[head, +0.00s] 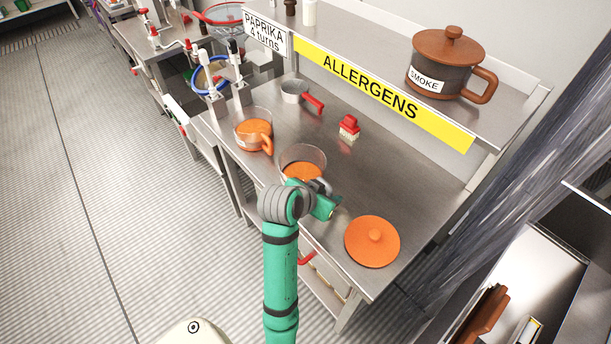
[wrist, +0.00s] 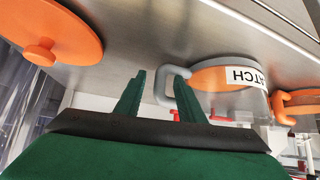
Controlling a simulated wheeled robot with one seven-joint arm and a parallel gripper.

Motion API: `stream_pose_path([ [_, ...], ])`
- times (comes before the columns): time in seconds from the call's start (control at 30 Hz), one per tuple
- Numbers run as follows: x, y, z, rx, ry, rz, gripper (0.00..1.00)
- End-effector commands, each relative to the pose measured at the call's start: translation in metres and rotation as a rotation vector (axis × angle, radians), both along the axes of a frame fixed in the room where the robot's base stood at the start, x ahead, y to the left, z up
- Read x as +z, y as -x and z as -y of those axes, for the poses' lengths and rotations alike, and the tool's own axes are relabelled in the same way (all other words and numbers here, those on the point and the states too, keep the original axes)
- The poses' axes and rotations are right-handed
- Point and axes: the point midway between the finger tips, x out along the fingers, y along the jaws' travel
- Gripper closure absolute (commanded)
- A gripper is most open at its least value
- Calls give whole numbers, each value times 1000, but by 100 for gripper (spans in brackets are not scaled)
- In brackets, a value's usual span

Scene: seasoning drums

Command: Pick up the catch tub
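The catch tub (head: 304,154) stands on the steel bench in the head view, with orange contents and my arm's end over its front edge. In the wrist view the tub (wrist: 243,78) shows a white label reading "ATCH", upside down, and a grey handle (wrist: 161,84) on its left side. My gripper (wrist: 160,82) is open, its two green fingers apart on either side of the handle in the picture. I cannot tell whether the fingers touch it. In the head view my gripper (head: 326,204) is beside the tub, its fingertips mostly hidden.
An orange lid (head: 372,243) lies right of the tub. An orange-handled cup (head: 253,132), a small pan (head: 296,91) and a red brush (head: 349,126) stand around it. A shelf labelled "ALLERGENS" (head: 370,84) holds a brown "SMOKE" pot (head: 449,63).

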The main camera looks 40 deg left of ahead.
Motion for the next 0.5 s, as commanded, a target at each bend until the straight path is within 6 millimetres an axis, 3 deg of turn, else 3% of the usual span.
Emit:
stream_pose_path([
  [0.13,-10,-9,-1,1,1,-2,64],
  [0.4,-11,-11,-2,1,-1,0,64],
  [0.5,-11,-11,-2,1,-1,0,88],
])
